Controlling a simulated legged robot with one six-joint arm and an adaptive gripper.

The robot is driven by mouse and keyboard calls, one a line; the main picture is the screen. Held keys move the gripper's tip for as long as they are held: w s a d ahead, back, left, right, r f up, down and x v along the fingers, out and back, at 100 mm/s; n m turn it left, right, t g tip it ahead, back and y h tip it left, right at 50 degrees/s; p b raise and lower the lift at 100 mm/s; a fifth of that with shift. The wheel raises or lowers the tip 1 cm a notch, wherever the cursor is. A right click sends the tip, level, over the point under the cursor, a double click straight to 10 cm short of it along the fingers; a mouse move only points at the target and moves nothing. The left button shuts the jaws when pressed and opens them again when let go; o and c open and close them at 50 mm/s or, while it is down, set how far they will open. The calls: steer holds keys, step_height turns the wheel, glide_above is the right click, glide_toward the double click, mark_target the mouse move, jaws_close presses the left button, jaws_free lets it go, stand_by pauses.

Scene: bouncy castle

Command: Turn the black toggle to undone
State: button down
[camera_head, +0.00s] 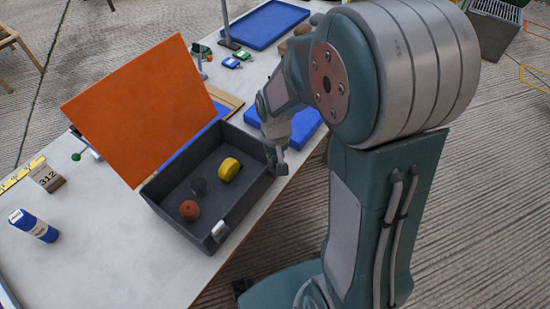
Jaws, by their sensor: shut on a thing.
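A dark grey box (168,206) stands on the table with its orange lid (142,106) raised. A pale latch (220,230) sits on the front wall near its left end. My gripper (277,160) is at the right end of that front wall, its fingers shut on a small dark part there, which looks like the black toggle. The fingers hide most of it, so its angle cannot be told. Inside the box lie a yellow round piece (229,169), a dark knob (198,186) and a red-orange knob (189,209), all apart from my gripper.
A blue-and-white can (33,226) and a block marked 312 (47,176) stand on the table at left. A blue tray (265,24) lies at the back. Small blue and green items (236,60) lie behind the box. The table's front edge runs close to the box.

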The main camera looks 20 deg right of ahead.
steer(key=m, duration=0.4)
steer(key=shift+f+m, duration=0.1)
steer(key=shift+m, duration=0.2)
steer(key=m, duration=0.4)
steer(key=shift+m, duration=0.4)
steer(key=c, duration=0.7)
jaws_free()
steer(key=shift+a, duration=0.1)
step_height(320, 180, up, 12)
